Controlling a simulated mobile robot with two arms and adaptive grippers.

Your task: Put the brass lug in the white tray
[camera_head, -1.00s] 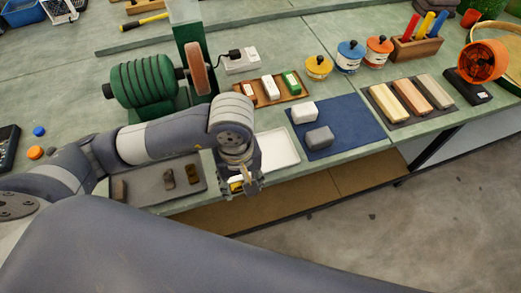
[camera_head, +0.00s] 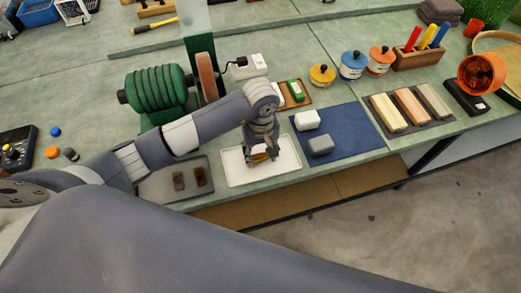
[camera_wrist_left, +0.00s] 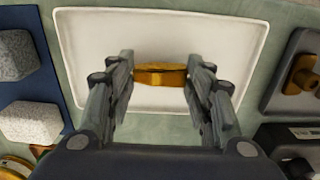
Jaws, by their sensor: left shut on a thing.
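The brass lug (camera_wrist_left: 160,75) is between the fingers of my left gripper (camera_wrist_left: 160,80), which is shut on it. In the head view my left gripper (camera_head: 261,155) is over the white tray (camera_head: 236,178), and a bit of the lug (camera_head: 259,157) shows at the fingertips. In the wrist view the white tray (camera_wrist_left: 240,35) lies behind the lug. I cannot tell whether the lug touches the tray floor. The rest of the tray looks empty. My right gripper is not in view.
A grey tray (camera_head: 158,190) with brown pieces is left of the white tray. A blue mat (camera_head: 350,135) with a white block (camera_head: 307,120) and a grey block (camera_head: 320,145) lies to the right. A green grinder-like machine (camera_head: 155,88) stands behind my arm.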

